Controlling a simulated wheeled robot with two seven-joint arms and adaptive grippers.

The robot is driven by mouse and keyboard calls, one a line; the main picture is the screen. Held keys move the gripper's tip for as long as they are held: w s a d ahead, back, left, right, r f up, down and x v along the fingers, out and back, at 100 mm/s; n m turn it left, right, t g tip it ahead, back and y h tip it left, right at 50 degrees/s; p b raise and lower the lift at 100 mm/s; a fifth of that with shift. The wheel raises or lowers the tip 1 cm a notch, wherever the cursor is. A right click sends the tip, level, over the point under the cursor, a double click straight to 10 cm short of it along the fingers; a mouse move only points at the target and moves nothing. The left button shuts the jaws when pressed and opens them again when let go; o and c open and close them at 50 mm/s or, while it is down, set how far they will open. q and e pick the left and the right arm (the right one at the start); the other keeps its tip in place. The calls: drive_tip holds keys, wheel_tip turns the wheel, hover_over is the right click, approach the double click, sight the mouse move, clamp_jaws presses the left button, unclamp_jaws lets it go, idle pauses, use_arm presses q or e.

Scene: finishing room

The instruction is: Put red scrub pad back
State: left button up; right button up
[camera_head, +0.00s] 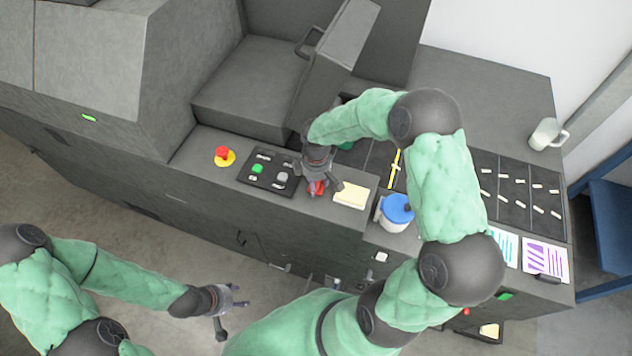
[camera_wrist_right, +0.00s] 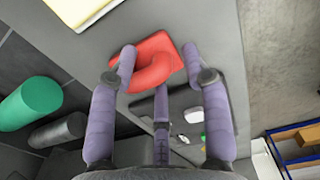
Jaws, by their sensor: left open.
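The red scrub pad (camera_wrist_right: 152,62) is at the fingertips of my right gripper in the right wrist view. In the head view only a small part of the red scrub pad (camera_head: 318,188) shows, by the front edge of the grey machine counter. My right gripper (camera_head: 319,182) points down over it. In the wrist view its fingers (camera_wrist_right: 158,68) stand spread around the pad, with the third finger against or just over its near part. Whether they press on it cannot be seen. My left gripper (camera_head: 228,302) is open and empty, low at the left, over the floor.
A cream pad (camera_head: 351,195) lies just right of the red one. A blue-lidded jug (camera_head: 395,212) stands further right. A button panel (camera_head: 269,172) and red stop button (camera_head: 222,153) are to the left. A green cylinder (camera_wrist_right: 30,103) lies near the gripper. A white mug (camera_head: 546,134) stands far right.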

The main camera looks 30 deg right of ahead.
wheel_tip(320, 180, up, 12)
drive_tip(key=shift+r, duration=0.2)
idle(0.4)
